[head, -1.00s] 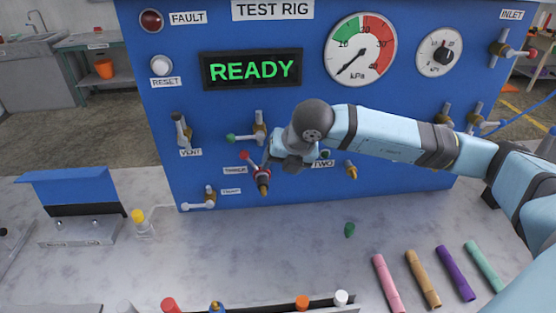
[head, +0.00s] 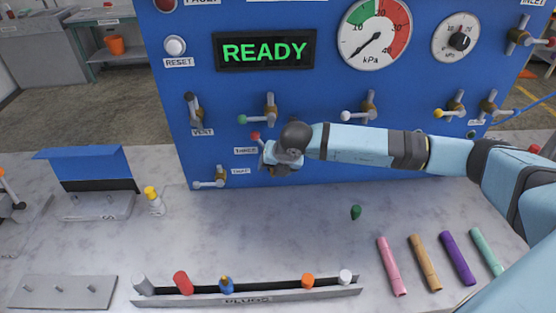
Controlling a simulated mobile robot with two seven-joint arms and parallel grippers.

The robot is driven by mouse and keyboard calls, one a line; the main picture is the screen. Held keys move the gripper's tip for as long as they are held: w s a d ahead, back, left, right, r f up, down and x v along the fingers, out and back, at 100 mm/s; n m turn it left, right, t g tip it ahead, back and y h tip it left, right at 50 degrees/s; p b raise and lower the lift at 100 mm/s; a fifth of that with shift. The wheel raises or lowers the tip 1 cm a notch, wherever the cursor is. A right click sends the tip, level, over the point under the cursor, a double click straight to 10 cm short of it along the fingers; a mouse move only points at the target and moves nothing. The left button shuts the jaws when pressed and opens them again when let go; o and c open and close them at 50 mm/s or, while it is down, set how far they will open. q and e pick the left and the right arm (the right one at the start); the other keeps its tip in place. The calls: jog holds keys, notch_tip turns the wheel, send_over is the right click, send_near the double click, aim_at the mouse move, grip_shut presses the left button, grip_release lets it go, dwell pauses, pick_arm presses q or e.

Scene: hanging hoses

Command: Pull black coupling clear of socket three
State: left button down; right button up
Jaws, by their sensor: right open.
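My right gripper (head: 277,166) is open and sits close to the blue test rig panel (head: 325,95). It is just right of the label THREE (head: 245,151) and the red-tipped valve handle (head: 255,137) above it. The gripper and its wrist cover the fitting of socket three, so the black coupling is hidden. I cannot tell whether the fingers are around it or touching it. My left gripper is not in view.
A plug rack (head: 250,297) lies at the front of the bench. A green plug (head: 355,212) lies loose below my right arm. Several coloured tubes (head: 425,262) lie at the right. Other valves, such as the green-handled one (head: 268,110), flank the wrist.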

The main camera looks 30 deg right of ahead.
jog(key=shift+f, duration=0.1)
jog(key=c, duration=1)
jog(key=shift+c, duration=0.2)
jog(key=shift+s+a+b, duration=0.3)
jog(key=shift+s, duration=0.3)
jog(key=shift+s+a+b, duration=0.15)
jog(key=shift+s+a, duration=0.15)
jog(key=shift+s, duration=0.35)
jog(key=shift+s+a+b, duration=0.15)
jog(key=shift+s+a, duration=0.2)
jog(key=shift+s, duration=0.35)
jog(key=shift+s+a+b, duration=0.15)
jog(key=shift+s+a, duration=0.15)
jog(key=shift+s, duration=0.35)
jog(key=shift+s+a+r+p, duration=0.15)
jog(key=shift+s+a+r, duration=0.2)
jog(key=shift+s+r, duration=0.4)
jog(key=shift+s+a+r+p, duration=0.15)
jog(key=shift+s+a+r, duration=0.15)
jog(key=shift+s+r, duration=0.4)
jog(key=shift+w+r, duration=0.1)
